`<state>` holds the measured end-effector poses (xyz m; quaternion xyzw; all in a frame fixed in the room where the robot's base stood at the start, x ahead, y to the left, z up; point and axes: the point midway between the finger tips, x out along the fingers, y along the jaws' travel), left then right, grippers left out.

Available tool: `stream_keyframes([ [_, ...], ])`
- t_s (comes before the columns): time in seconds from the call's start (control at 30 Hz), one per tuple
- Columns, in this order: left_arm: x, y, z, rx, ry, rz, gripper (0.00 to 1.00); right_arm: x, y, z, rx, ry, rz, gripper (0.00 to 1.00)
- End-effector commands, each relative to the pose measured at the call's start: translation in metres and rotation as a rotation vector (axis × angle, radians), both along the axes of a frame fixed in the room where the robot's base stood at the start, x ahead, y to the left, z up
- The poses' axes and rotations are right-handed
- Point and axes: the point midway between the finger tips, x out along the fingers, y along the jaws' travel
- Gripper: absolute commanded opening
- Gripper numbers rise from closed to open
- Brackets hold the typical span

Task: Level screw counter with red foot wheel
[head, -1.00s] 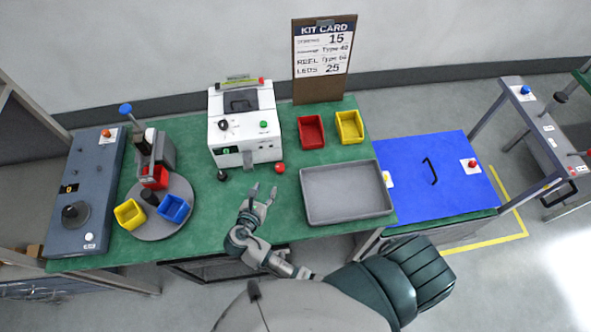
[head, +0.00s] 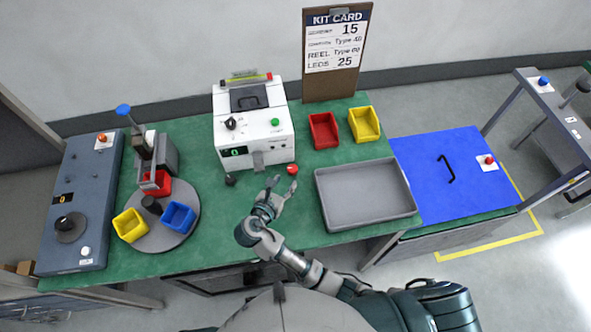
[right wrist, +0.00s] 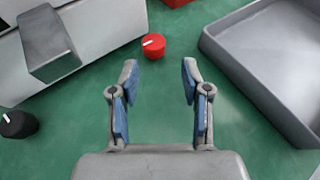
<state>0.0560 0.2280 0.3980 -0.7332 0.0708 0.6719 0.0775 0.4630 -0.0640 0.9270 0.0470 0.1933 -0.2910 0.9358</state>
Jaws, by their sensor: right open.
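The white screw counter (head: 252,122) stands on the green table, with a display reading 0, a black knob and a green button on its front. The red foot wheel (head: 292,170) sits at its front right corner and also shows in the right wrist view (right wrist: 154,46), with a white mark on top. A black foot wheel (head: 230,180) is at the front left corner. My right gripper (head: 283,184) is open and empty, just in front of the red wheel and apart from it. In the right wrist view the wheel lies beyond and between the fingertips (right wrist: 158,72). My left gripper is not in view.
A grey tray (head: 367,222) lies right of my right gripper. A red bin (head: 324,131) and a yellow bin (head: 364,124) stand behind it. A grey chute (right wrist: 47,42) juts from the counter's front. A turntable (head: 163,235) with bins is at left.

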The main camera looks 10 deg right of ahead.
Motion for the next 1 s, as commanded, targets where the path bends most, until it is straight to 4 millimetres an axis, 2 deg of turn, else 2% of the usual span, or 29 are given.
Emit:
stream_keyframes([
  [0.2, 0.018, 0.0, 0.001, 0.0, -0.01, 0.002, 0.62, 0.038, -0.025, -0.02, -0.003, 0.0, 0.0, 0.47],
  [0.4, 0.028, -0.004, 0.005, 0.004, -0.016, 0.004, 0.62, 0.06, -0.046, -0.032, 0.004, 0.0, 0.0, 0.47],
  [0.57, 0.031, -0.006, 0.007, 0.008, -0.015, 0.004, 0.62, 0.067, -0.054, -0.036, 0.007, 0.0, 0.001, 0.47],
  [0.83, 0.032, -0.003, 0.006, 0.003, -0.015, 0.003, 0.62, 0.067, -0.048, -0.035, 0.002, 0.0, 0.001, 0.49],
  [1.0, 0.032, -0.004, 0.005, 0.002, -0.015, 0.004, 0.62, 0.067, -0.046, -0.034, -0.001, 0.001, 0.0, 0.06],
])
